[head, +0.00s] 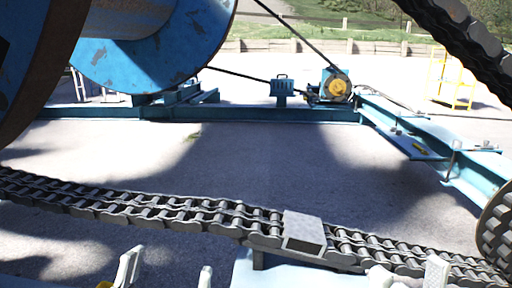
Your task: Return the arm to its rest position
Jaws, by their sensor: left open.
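My left gripper (168,273) shows at the bottom edge, left of the middle. Its two pale fingertips stand apart and it is open, with nothing seen between them. It is in front of and below the drive chain in the picture; the rest of that arm is out of frame. Pale parts (436,272) at the bottom right look like my right gripper. They are cut off by the frame, so its jaws cannot be made out.
A double-row chain (130,208) crosses the foreground, with a grey block (304,232) on it. A large blue reel (155,50) stands upper left. A blue frame (270,114), a motor unit (334,86) and a yellow rack (449,80) are behind. Concrete between is clear.

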